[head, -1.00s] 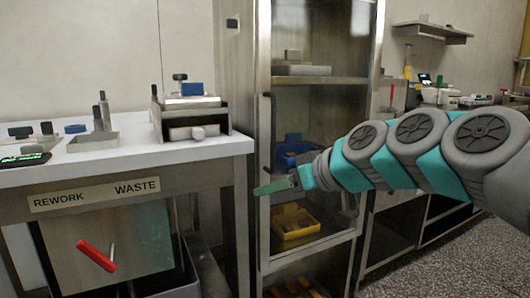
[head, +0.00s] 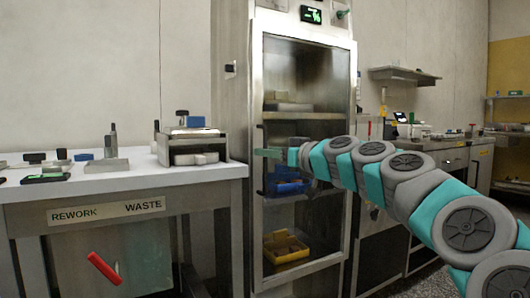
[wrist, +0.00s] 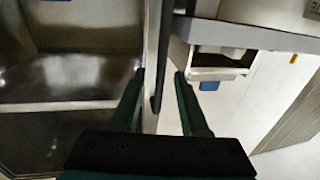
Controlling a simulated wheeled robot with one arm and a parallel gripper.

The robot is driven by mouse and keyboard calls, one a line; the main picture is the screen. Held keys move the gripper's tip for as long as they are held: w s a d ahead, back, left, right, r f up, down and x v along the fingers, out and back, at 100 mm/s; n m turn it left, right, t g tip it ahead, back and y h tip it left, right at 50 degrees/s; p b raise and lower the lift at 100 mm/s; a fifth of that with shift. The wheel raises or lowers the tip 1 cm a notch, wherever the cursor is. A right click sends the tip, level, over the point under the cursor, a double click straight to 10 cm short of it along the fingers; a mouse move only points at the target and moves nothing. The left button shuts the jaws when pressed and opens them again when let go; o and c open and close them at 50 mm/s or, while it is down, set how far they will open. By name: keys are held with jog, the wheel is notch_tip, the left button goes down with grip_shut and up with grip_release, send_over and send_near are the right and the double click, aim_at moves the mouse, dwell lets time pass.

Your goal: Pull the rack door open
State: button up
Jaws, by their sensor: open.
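The rack door (head: 300,206) is a tall metal-framed panel with a see-through middle, and it looks shut. In the wrist view its upright edge (wrist: 151,40) runs between my fingers. A dark vertical bar handle (wrist: 157,95) stands on that edge. My gripper (head: 262,153) is at the door's left edge at mid height, and the arm comes in from the right. In the wrist view my gripper (wrist: 159,74) is open, with one green finger on each side of the handle. I cannot see either finger touching it.
A white-topped rework and waste bench (head: 120,176) stands close on the left, with a metal box (head: 192,146) near its right end. Blue (head: 286,184) and yellow (head: 285,248) bins sit inside the rack. A counter (head: 450,152) stands to the right.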

jog(key=shift+x, duration=0.9)
jog(key=shift+c, duration=0.2)
grip_shut()
dwell(0.8)
